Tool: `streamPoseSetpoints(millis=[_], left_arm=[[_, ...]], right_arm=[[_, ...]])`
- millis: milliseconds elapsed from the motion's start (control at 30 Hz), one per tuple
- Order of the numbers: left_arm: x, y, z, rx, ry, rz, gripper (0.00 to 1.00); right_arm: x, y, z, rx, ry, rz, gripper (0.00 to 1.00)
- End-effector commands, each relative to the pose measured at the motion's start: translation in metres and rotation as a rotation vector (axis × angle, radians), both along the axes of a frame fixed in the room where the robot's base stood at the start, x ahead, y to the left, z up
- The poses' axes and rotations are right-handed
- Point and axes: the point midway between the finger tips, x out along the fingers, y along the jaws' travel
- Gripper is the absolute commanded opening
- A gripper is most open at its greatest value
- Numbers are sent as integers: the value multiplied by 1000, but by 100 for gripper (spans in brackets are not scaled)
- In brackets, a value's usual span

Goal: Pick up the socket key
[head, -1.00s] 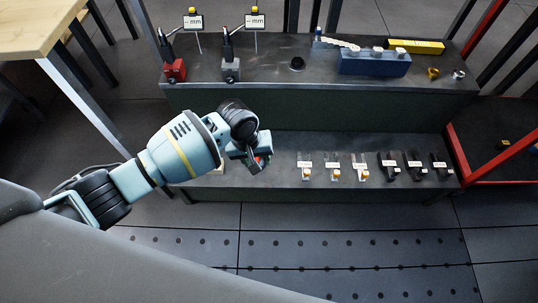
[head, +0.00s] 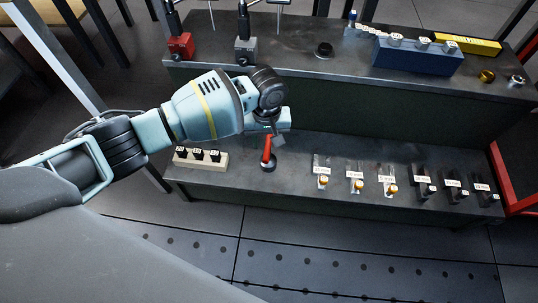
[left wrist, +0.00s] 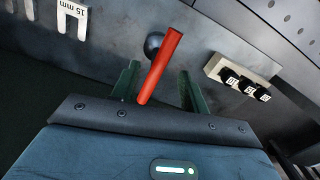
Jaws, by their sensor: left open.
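The socket key appears to be the tool with the red handle (head: 266,150) on the lower shelf; its dark round foot (head: 268,165) rests on or in the shelf top. My left gripper (head: 272,137) is over the upper part of the red handle. In the left wrist view the red handle (left wrist: 161,66) stands between the two green fingers (left wrist: 158,88), which are apart, with a gap on each side. A dark round piece (left wrist: 154,44) shows behind the handle. My right gripper is not in view.
A pale rack (head: 201,160) with several black sockets stands left of the red handle. Several labelled gauges (head: 355,182) lie to the right. The upper shelf (head: 290,70) holds a blue block (head: 418,58), a yellow box (head: 468,44) and stands, and rises behind the gripper.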

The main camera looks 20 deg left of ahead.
Motion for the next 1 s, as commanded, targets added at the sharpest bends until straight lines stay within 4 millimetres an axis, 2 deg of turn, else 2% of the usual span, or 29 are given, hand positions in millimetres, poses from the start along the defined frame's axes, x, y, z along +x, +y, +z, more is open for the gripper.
streamPoseSetpoints(millis=[267,700,967,1000], left_arm=[[2,0,-7,0,-2,0,45],[9,0,-54,0,-1,-2,45],[9,0,-54,-1,-3,-1,45],[9,0,-54,-1,-3,-1,39]], right_arm=[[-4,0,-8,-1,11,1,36],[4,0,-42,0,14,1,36],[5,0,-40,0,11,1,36],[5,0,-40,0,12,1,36]])
